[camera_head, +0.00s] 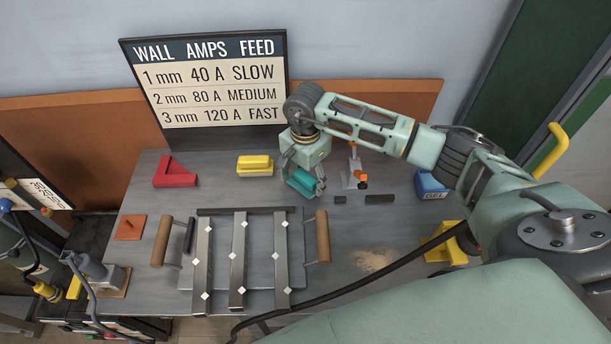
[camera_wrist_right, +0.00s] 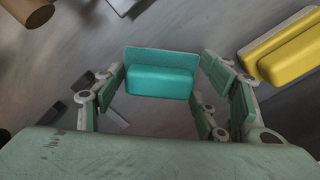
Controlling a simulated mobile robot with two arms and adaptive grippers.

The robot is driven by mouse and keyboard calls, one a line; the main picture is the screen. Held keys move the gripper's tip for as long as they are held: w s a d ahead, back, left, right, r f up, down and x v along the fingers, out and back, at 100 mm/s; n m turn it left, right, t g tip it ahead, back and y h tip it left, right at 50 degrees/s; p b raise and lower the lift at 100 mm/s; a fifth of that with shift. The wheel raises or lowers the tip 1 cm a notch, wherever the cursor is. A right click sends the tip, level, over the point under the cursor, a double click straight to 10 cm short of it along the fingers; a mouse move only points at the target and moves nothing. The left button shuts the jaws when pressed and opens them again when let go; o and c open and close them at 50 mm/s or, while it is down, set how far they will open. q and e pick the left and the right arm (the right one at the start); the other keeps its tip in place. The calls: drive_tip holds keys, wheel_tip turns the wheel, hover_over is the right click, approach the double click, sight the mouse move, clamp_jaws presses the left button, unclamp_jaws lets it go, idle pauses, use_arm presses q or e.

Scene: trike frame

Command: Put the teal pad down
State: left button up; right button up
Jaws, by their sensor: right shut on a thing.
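The teal pad (camera_head: 303,182) is in my right gripper (camera_head: 305,177), above the back middle of the grey table. In the right wrist view the teal pad (camera_wrist_right: 160,80) lies between the fingers of the right gripper (camera_wrist_right: 165,85), with its raised block facing the camera. I cannot tell from these views whether the pad touches the table. My left gripper does not show in either view.
A yellow pad (camera_head: 255,166) and a red angle piece (camera_head: 175,173) lie to the left. A clamp-like tool (camera_head: 355,174) stands close on the right, near a blue GEL box (camera_head: 431,186). Metal bars (camera_head: 239,258) on a plate lie in front.

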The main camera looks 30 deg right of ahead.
sight(305, 176)
drive_tip(key=shift+f, duration=0.3)
drive_tip(key=o, duration=1.3)
drive_tip(key=shift+c, duration=0.2)
drive_tip(key=shift+r, duration=0.15)
wheel_tip(305, 176, up, 12)
drive_tip(key=b, duration=0.2)
